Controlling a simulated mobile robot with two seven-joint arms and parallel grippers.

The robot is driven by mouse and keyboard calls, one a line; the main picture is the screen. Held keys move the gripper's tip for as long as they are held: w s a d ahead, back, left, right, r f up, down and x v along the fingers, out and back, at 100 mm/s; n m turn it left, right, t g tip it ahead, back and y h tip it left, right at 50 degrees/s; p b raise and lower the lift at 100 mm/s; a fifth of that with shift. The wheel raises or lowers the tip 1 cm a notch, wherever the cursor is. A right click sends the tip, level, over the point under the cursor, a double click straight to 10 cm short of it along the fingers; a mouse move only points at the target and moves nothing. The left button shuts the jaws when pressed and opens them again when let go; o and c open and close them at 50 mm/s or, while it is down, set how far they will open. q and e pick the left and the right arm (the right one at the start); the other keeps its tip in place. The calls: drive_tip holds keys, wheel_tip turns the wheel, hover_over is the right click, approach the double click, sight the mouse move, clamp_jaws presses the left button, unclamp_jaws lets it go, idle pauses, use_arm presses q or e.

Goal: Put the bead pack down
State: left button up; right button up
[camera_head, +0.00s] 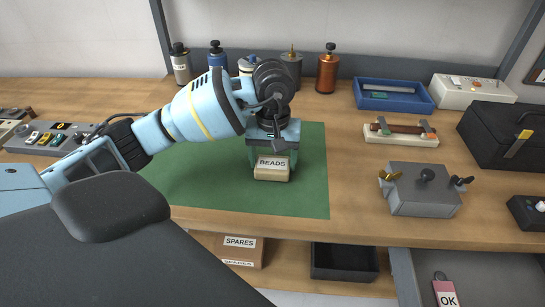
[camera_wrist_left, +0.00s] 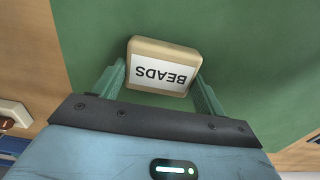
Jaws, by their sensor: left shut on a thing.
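The bead pack (camera_head: 272,170) is a small tan block with a white label reading BEADS. In the head view it is at the green mat (camera_head: 222,185), near the mat's right part. My left gripper (camera_head: 273,157) comes down from above and is shut on the pack, with its green fingers on either side. The left wrist view also shows the pack (camera_wrist_left: 161,68) between the two fingers (camera_wrist_left: 155,85), with the mat behind it. I cannot tell whether the pack's underside touches the mat. My right gripper is not in view.
Several canisters (camera_head: 327,70) stand along the back. To the right are a blue tray (camera_head: 394,97), a grey box with knobs (camera_head: 420,195) and a black case (camera_head: 497,137). A control panel (camera_head: 50,138) is at the left. The mat around the pack looks clear.

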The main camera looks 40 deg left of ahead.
sight(273, 161)
use_arm(q)
drive_tip(key=shift+f, duration=0.15)
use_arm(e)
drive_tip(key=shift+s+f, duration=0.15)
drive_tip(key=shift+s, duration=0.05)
use_arm(q)
drive_tip(key=shift+f, duration=0.1)
drive_tip(key=o, duration=1)
drive_tip(key=shift+r, duration=0.55)
wheel_tip(273, 161, up, 11)
drive_tip(key=p, duration=0.1)
drive_tip(key=shift+r, duration=0.15)
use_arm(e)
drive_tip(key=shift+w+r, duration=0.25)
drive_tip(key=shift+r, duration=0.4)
